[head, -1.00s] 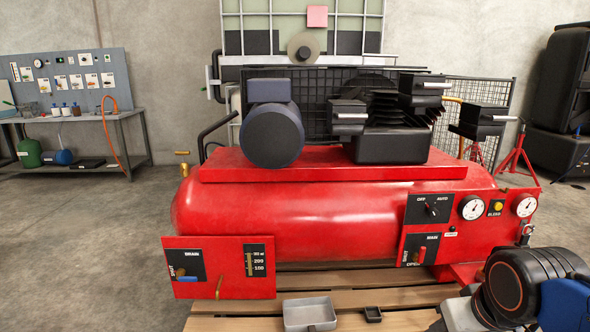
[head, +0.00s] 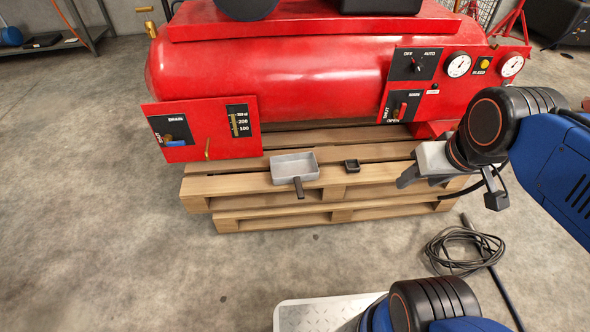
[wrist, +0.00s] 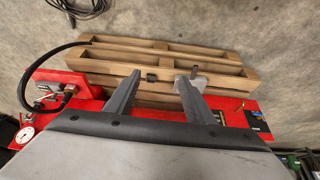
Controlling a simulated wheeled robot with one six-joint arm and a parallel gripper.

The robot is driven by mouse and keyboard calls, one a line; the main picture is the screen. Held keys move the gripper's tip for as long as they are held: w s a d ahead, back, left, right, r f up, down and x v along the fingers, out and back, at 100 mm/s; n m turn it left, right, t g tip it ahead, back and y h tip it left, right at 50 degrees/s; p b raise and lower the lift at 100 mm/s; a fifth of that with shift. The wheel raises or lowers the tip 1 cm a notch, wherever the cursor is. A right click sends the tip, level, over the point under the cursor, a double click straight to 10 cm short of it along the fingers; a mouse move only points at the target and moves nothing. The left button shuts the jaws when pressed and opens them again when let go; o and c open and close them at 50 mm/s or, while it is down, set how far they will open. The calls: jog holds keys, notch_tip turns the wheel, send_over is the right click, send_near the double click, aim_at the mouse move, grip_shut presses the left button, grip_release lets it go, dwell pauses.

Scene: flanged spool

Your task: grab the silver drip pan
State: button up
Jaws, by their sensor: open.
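The silver drip pan (head: 294,166) is a shallow rectangular tray with a dark handle (head: 299,187) pointing toward me over the pallet's front edge. It rests on the wooden pallet (head: 228,185) in front of the red compressor. My gripper (head: 450,188) is open and empty, to the right of the pan and apart from it. In the wrist view my gripper (wrist: 158,76) has its two fingers spread, with the pan (wrist: 201,82) partly hidden behind the right finger.
A coiled black cable (head: 455,250) lies on the floor at right. The floor left of the pallet is clear.

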jog(key=shift+c, duration=0.7)
jog(key=n, duration=0.1)
send_over(299, 185)
jog(key=s, duration=0.2)
jog(key=shift+a+f, duration=0.15)
jog(key=shift+f, duration=18.8)
jog(key=shift+x, duration=2.65)
jog(key=shift+f, duration=0.25)
